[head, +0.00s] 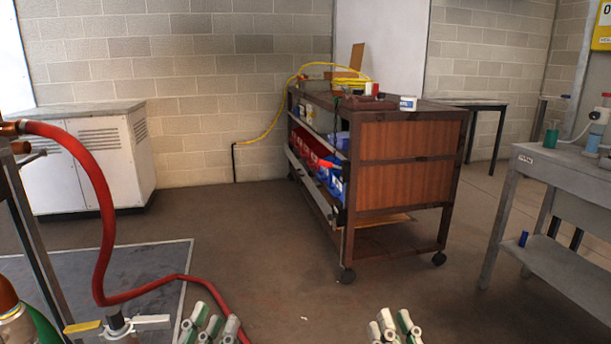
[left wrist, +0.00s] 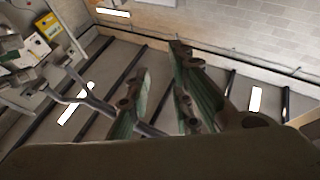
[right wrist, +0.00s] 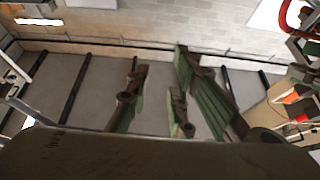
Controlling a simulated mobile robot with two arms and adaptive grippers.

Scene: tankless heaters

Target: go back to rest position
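My left gripper (head: 210,324) shows at the bottom edge of the head view, left of centre. In the left wrist view its green and brown fingers (left wrist: 160,95) stand apart with nothing between them. My right gripper (head: 396,326) shows at the bottom edge of the head view, right of centre. In the right wrist view its fingers (right wrist: 154,98) are also spread and empty. Both grippers point upward, with the ceiling and upper wall behind their fingers in the wrist views. Neither touches anything that I can see.
A red hose (head: 100,205) hangs at the left, by a valve with a white lever (head: 152,322) and a yellow handle (head: 83,327). A wheeled brown cart (head: 405,160) stands ahead, a white cabinet (head: 90,165) back left, a grey workbench (head: 565,172) right. The middle floor is clear.

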